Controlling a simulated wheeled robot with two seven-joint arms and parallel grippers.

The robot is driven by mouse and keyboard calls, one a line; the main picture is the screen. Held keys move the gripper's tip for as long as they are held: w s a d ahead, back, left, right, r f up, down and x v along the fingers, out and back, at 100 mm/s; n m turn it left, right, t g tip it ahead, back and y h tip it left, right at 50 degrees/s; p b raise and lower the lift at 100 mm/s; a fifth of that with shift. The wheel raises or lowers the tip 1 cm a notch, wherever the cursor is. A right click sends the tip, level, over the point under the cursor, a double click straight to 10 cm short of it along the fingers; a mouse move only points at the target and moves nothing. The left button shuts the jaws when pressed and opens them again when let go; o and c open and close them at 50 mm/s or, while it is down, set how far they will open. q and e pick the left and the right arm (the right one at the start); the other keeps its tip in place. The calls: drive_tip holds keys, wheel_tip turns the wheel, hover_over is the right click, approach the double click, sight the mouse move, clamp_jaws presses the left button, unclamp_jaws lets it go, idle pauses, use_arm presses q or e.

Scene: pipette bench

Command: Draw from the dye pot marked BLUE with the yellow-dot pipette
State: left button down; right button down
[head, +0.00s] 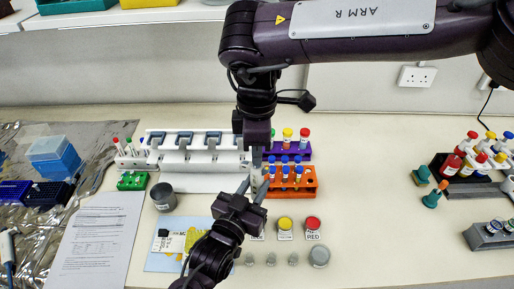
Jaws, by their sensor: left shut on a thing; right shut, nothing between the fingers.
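My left gripper (254,187) is shut on a pale, slim thing (258,180) that looks like a pipette. It is mostly hidden, and no yellow dot shows on it. My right gripper (257,163) is shut and empty just above it, pointing down; I cannot tell if they touch. Dye pots with a yellow lid (285,223) and a red lid (313,223) stand right of my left gripper. A label edge (257,237) shows left of them, but the pot there is hidden behind my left gripper. Several pipettes (184,141) hang in the white rack (185,158).
An orange tube rack (300,191) and a purple one (298,153) stand close to the grippers' right. Small grey caps (271,260) sit in front.

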sight(255, 171)
use_arm(q)
drive_tip(key=shift+r, duration=0.15)
use_arm(e)
drive_tip(key=shift+f, duration=0.25)
drive_tip(key=shift+r, duration=0.9)
idle(0.7)
wheel_tip(255, 171, up, 6)
idle(0.6)
